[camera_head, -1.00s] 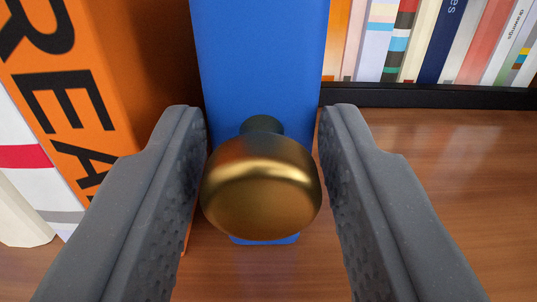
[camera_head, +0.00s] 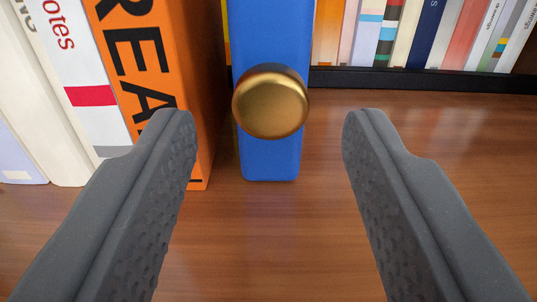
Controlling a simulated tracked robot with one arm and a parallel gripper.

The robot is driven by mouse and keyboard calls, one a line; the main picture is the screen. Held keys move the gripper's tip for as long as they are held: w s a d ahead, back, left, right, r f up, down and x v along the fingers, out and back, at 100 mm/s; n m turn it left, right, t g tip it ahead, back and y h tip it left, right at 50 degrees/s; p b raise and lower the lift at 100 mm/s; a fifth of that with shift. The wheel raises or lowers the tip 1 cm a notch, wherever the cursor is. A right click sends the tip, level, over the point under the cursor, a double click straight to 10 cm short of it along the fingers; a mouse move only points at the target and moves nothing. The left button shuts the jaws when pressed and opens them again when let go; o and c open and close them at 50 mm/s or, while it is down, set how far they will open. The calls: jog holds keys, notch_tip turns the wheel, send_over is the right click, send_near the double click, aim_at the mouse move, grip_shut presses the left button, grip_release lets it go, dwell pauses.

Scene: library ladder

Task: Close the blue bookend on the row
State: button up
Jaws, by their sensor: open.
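The blue bookend (camera_head: 270,158) stands upright on the wooden shelf, just right of the row's last book, an orange one (camera_head: 150,75). A round brass knob (camera_head: 270,104) sticks out from the bookend's front face. My gripper (camera_head: 268,125) is open wide and empty. Its two grey fingers are in front of the bookend, one to each side of the knob in the picture, with clear space between the fingers and the knob.
White and cream books (camera_head: 62,80) stand left of the orange book. Behind, a row of thin colourful books (camera_head: 430,35) stands behind a black ledge (camera_head: 420,82). The wooden shelf (camera_head: 320,230) is clear in front and to the right of the bookend.

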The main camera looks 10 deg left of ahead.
jog(key=b+v, duration=0.7)
jog(key=v, duration=0.2)
dwell(0.5)
